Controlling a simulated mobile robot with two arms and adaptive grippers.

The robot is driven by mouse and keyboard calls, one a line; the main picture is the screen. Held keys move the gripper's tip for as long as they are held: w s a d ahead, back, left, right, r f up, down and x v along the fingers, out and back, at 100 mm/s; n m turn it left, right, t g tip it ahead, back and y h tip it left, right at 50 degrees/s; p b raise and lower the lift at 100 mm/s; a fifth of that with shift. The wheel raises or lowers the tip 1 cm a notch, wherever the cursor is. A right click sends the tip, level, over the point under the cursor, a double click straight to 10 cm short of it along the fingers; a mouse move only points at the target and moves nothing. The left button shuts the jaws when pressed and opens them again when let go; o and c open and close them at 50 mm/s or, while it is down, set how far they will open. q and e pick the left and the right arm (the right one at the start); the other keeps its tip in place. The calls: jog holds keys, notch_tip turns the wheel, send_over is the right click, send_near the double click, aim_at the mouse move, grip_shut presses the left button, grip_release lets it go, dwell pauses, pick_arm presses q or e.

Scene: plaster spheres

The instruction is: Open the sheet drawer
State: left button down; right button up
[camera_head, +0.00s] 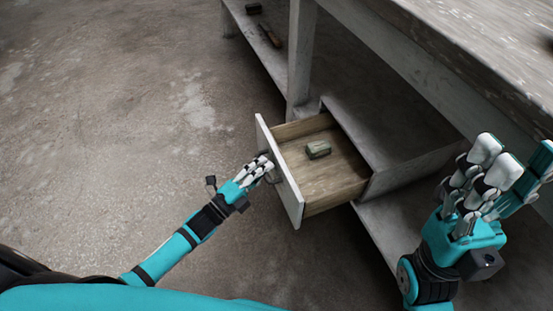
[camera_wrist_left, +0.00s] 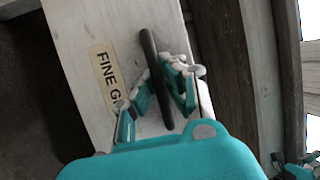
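A pale drawer (camera_head: 280,172) is pulled well out from under the workbench. Its inside is bare wood, and a small greenish block (camera_head: 318,149) lies in it. The drawer front carries a label reading "FINE G" (camera_wrist_left: 105,75), with the rest hidden. A dark bar handle (camera_wrist_left: 149,52) is on the front. My left gripper (camera_head: 262,166) is at the handle, its fingers closed around it from both sides in the left wrist view (camera_wrist_left: 165,85). My right gripper (camera_head: 500,175) is raised at the right, fingers apart, holding nothing visible.
The weathered workbench (camera_head: 480,35) overhangs the drawer at the upper right. A lower shelf (camera_head: 255,35) at the back holds a dark tool (camera_head: 269,36) and a small dark block (camera_head: 253,8). The concrete floor (camera_head: 120,110) at the left is clear.

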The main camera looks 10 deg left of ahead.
pick_arm(q)
jog(key=shift+s+a+f, duration=0.2)
jog(key=shift+s+a, duration=0.05)
jog(key=shift+s, duration=0.05)
jog(key=c, duration=1.4)
grip_release()
jog(key=shift+r, duration=0.1)
jog(key=v, duration=1.2)
jog(key=shift+r, duration=0.1)
